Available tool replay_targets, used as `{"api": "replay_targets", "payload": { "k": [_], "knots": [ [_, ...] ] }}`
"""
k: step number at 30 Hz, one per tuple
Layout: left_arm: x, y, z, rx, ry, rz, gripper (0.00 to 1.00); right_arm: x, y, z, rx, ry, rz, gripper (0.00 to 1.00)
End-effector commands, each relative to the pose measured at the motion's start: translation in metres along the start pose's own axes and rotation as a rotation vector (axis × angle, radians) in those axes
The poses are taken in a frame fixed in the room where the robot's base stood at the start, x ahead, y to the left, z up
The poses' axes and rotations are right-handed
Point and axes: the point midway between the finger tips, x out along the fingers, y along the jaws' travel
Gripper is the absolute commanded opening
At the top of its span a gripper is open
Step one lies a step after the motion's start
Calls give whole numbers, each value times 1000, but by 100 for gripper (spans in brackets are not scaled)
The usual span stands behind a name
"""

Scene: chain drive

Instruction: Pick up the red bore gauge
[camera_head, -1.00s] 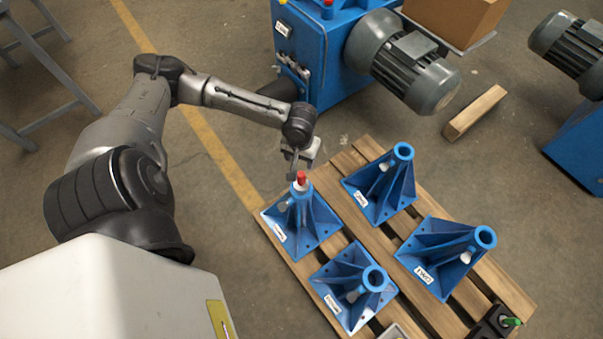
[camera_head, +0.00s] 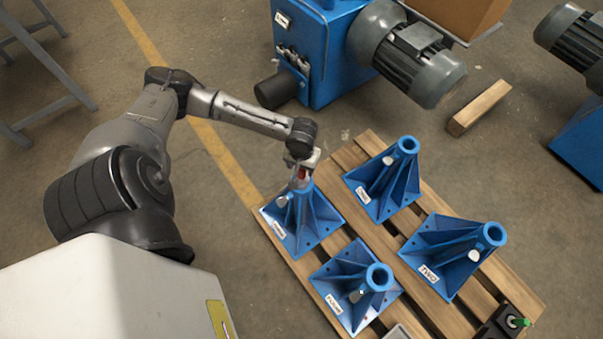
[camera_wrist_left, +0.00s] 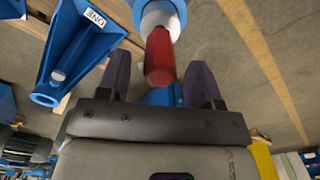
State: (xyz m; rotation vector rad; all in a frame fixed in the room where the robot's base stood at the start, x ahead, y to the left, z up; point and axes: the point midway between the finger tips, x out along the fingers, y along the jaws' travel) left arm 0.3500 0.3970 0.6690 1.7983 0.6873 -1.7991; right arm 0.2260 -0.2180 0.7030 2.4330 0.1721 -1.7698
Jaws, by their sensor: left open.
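The red bore gauge (camera_head: 302,173) stands upright in the top of a blue stand at the left corner of the pallet. Its red handle is mostly hidden behind my gripper in the head view. In the left wrist view, the red handle (camera_wrist_left: 160,58) sits above a white collar in the blue tube. My left gripper (camera_head: 300,181) is at the gauge, open, pointing down. In the wrist view its two dark fingers (camera_wrist_left: 159,66) appear on either side of the red handle, with gaps. My right gripper is not in view.
Several blue stands, including one labelled TWO (camera_head: 443,255), stand close by on the wooden pallet (camera_head: 352,157). A green-tipped item (camera_head: 517,322) is at the pallet's right corner. A blue machine with a grey motor (camera_head: 405,52) stands behind. A wooden block (camera_head: 480,107) lies on the floor.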

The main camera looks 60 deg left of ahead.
Motion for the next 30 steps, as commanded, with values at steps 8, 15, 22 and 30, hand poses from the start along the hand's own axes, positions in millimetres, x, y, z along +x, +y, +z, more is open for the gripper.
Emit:
{"api": "replay_targets", "payload": {
  "k": [8,15,22,30],
  "knots": [
    [21,0,0,1,0,-1,59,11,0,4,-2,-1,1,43],
    [21,0,0,1,0,-1,48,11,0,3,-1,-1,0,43],
    [21,0,0,1,0,-1,26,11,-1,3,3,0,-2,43],
    [21,0,0,1,0,-1,0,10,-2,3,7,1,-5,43]
  ]
}}
